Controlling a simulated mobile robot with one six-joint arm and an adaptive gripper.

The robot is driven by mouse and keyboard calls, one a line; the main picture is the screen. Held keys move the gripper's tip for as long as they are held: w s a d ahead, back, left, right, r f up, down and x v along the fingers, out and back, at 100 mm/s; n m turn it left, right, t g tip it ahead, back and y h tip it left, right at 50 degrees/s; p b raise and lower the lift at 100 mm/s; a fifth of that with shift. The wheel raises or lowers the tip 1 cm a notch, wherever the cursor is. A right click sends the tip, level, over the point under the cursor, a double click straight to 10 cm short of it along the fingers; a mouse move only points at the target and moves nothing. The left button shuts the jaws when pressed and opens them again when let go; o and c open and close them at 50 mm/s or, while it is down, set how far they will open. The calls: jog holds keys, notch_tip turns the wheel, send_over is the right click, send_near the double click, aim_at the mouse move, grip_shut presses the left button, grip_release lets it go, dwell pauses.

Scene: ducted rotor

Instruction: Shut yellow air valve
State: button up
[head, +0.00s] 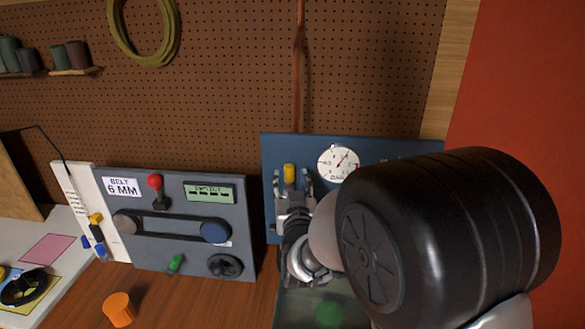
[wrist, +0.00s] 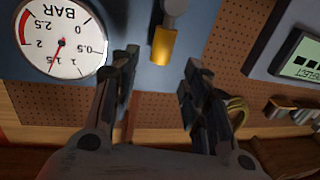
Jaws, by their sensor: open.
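The yellow air valve (head: 289,173) is on the blue panel (head: 380,150), left of a round pressure gauge (head: 338,163). In the head view its yellow handle stands upright above my gripper (head: 293,186), which hides what is below it. The wrist view, which looks upside down, shows the yellow handle (wrist: 164,45) with a grey stem. The handle lies between the lines of my open gripper's two fingers (wrist: 160,70), just beyond the tips. The fingers look apart from it.
A grey belt panel (head: 185,255) with a red-knobbed lever (head: 155,183) and a green display (head: 209,192) stands to the left. An orange cylinder (head: 119,309) is on the wooden bench. My arm covers the lower right. A copper pipe (head: 298,70) runs down the pegboard.

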aim_at(289, 171)
jog(key=w, duration=0.5)
jog(key=shift+a, duration=0.4)
jog(key=shift+s, duration=0.1)
grip_shut()
